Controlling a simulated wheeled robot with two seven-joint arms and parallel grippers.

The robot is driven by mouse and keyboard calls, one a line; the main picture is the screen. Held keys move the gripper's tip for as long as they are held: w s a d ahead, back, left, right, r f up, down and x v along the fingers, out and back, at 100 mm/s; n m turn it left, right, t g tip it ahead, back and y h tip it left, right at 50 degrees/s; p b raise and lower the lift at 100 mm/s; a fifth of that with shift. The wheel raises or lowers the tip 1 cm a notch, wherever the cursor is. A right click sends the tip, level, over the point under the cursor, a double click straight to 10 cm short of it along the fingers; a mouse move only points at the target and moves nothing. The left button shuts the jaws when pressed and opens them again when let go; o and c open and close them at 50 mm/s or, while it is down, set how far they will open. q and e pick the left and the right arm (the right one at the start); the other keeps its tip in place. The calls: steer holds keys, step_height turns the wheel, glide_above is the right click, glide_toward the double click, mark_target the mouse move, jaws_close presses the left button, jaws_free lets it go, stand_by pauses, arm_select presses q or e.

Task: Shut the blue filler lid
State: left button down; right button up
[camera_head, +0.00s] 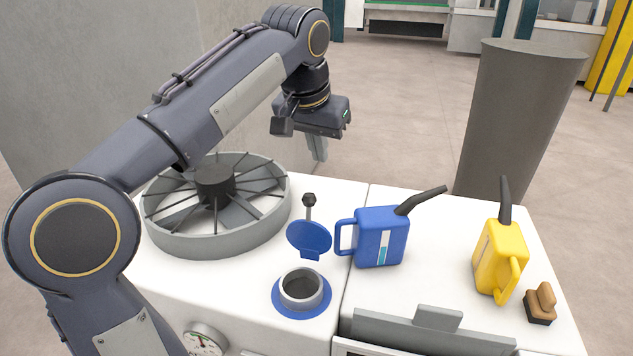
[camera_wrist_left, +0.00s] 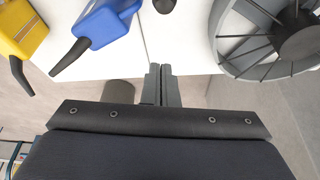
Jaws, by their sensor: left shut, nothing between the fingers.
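The blue filler lid (camera_head: 309,237) stands open, tipped up behind the round filler neck (camera_head: 301,288) with its blue collar. The neck's dark mouth is uncovered. A dark round knob on a short grey stem (camera_head: 309,201) rises just behind the lid. My left gripper (camera_head: 319,152) is shut and empty, held above and beyond the white top's far edge, behind the lid and apart from it. Its closed fingers show in the left wrist view (camera_wrist_left: 160,84). The lid is not clearly visible in the left wrist view. My right gripper is not in view.
A blue can (camera_head: 381,237) stands close to the right of the lid, its handle toward it. A grey fan (camera_head: 217,205) sits to the left. A yellow can (camera_head: 498,258) and brown brush (camera_head: 541,304) are farther right. A grey cylinder (camera_head: 513,120) stands behind.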

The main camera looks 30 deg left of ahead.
mark_target(310, 222)
arm_select(q)
step_height(310, 222, down, 6)
steer(key=s, duration=0.1)
steer(key=shift+s, duration=0.4)
